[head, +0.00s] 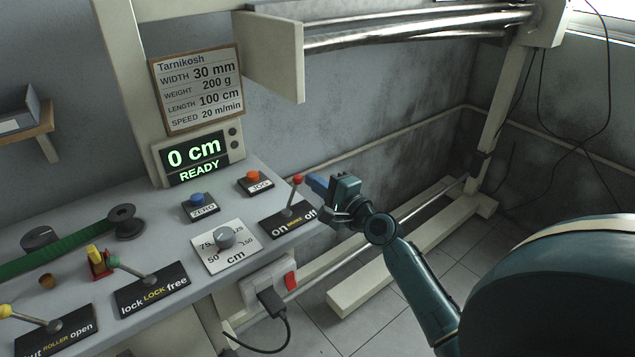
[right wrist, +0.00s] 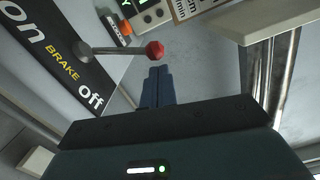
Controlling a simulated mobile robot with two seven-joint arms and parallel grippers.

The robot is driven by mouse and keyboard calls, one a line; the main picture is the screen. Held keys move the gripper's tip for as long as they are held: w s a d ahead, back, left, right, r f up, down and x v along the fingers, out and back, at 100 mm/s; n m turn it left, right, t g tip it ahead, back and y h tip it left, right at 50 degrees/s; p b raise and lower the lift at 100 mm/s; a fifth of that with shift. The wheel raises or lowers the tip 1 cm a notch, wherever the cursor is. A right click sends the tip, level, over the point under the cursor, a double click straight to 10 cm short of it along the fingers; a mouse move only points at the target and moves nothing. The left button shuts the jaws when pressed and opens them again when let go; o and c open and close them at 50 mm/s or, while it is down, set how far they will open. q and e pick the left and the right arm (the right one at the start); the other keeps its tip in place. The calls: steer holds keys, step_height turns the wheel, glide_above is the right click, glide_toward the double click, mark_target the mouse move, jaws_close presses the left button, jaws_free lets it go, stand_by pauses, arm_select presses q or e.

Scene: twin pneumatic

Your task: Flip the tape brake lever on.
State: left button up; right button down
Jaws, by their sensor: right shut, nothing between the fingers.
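The tape brake lever has a red knob (head: 298,179) on a thin metal stem, rising from a black plate (head: 270,226) marked "on", "BRAKE" and "off". In the head view it leans a little to the right, toward the "off" side. My right gripper (head: 315,184) is shut and empty, its blue fingertips just right of the knob. In the right wrist view the red knob (right wrist: 155,50) is just beyond the closed fingertips (right wrist: 159,72), with a small apparent gap; contact is hard to tell. My left gripper is not in view.
An orange JOG button (head: 253,176), a blue ZERO button (head: 198,200) and a cm dial (head: 225,237) sit left of the brake plate. A lock lever (head: 130,268) stands farther left. The display (head: 195,157) reads 0 cm READY. Open floor lies right of the console.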

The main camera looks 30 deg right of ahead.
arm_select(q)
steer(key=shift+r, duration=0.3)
arm_select(e)
steer(key=shift+a+r+n, duration=0.15)
steer(key=shift+r+n, duration=0.05)
steer(key=shift+n, duration=0.1)
